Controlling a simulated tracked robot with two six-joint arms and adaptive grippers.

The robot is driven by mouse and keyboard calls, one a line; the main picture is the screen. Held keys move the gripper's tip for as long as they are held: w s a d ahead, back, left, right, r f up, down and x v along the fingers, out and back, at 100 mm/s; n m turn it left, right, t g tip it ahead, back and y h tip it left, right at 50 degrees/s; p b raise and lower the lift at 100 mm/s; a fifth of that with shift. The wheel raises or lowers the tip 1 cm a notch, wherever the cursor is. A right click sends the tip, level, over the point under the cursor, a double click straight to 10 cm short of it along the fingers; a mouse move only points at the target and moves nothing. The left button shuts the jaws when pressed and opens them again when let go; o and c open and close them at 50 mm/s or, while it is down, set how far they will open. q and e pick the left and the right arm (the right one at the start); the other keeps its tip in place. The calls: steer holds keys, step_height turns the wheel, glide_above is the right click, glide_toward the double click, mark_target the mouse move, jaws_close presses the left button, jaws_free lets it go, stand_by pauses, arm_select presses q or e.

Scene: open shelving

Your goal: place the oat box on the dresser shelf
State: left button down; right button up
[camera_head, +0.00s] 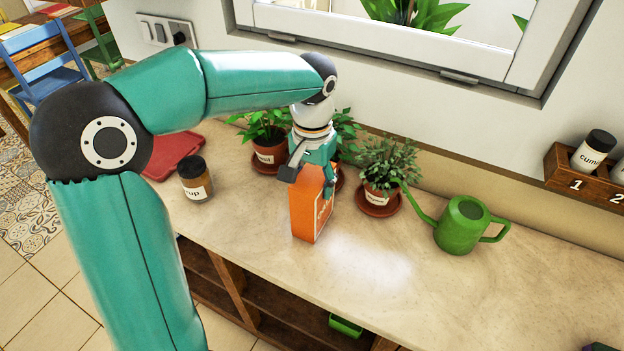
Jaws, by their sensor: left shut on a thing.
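An orange box (308,212), which I take for the oat box, stands upright on or just above the pale counter; I cannot tell if its base touches. My left gripper (318,180) is above it, pointing down, with its fingers shut around the top of the box. The gripper covers the upper part of the box. Below the counter's front edge is open wooden shelving (232,280), possibly the dresser shelf, with dividers. My right gripper is not in view.
Potted plants (382,172) stand behind the box. A jar (195,180) and a red board (176,153) are to the left. A green watering can (461,226) is to the right. A wooden rack (572,178) holds a spice jar. A green item (346,326) lies below.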

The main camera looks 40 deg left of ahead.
arm_select(q)
steer(key=shift+c, duration=1.7)
jaws_free()
